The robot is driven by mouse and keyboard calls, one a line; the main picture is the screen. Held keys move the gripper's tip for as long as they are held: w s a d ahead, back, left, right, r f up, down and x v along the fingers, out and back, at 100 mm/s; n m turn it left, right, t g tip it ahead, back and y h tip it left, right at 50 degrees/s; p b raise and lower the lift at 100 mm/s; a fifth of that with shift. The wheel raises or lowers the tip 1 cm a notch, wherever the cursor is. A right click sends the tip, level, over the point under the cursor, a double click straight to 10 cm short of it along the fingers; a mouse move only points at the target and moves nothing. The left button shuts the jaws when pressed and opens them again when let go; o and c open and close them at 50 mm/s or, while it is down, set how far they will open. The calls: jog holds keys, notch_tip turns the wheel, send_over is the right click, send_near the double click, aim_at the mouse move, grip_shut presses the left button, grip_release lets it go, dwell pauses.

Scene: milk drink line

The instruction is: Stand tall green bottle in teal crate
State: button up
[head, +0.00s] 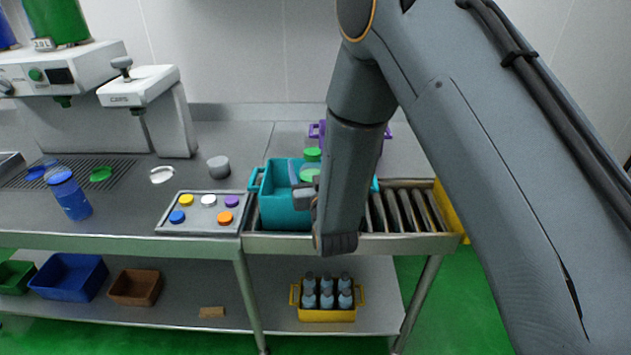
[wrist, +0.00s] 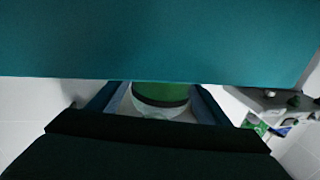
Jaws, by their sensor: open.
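The teal crate (head: 283,212) stands on the near left end of the roller conveyor. Its teal wall (wrist: 160,40) fills the top of the wrist view. Two green caps show at the crate, an upper one (head: 312,154) and a lower one (head: 309,175), with part of a pale bottle body beside them. My gripper (head: 305,195) is at the crate, partly hidden by my arm. In the wrist view my gripper (wrist: 155,100) is open, with a finger on each side of a green-topped bottle (wrist: 160,94). The bottle's base is hidden, and I cannot tell whether the fingers touch it.
A tray of coloured caps (head: 202,213) lies left of the crate. A purple crate (head: 317,130) is behind it, and a yellow one (head: 450,212) is at right. A blue bottle (head: 70,196) stands left. A yellow crate of bottles (head: 327,314) sits on the lower shelf.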

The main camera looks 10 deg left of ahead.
jog(key=b+v, duration=0.3)
jog(key=v, duration=0.8)
